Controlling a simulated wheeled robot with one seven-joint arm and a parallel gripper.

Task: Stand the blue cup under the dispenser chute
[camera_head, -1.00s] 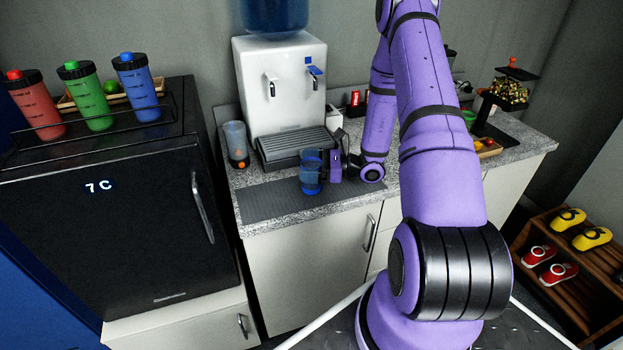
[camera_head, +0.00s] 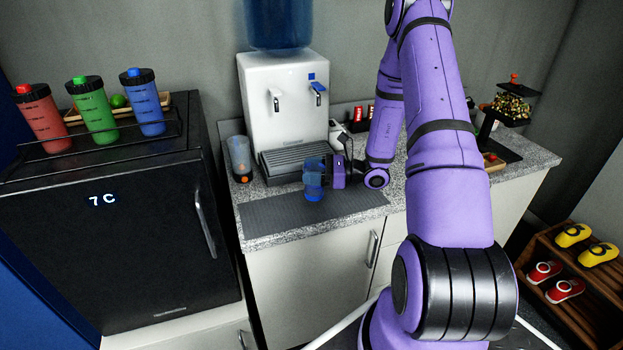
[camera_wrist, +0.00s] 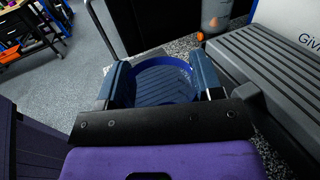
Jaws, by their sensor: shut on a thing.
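The blue see-through cup (camera_head: 314,190) is upright in my gripper (camera_head: 318,172), above the dark mat in front of the dispenser. I cannot tell whether its base touches the mat. In the wrist view, my gripper (camera_wrist: 162,82) is shut on the cup (camera_wrist: 165,66), with a dark finger on each side of its round rim. The white dispenser (camera_head: 290,130) stands behind, with two taps and a blue square above the right one. Its ribbed drip tray (camera_head: 290,160) is just behind the cup and also shows right in the wrist view (camera_wrist: 265,62). No separate chute is clear.
A clear tumbler with an orange spot (camera_head: 239,158) stands left of the drip tray. The dark mat (camera_head: 270,216) has bare room left of the cup. A black cooler (camera_head: 110,220) bearing red, green and blue bottles is at left. A tiered stand (camera_head: 510,110) is at right.

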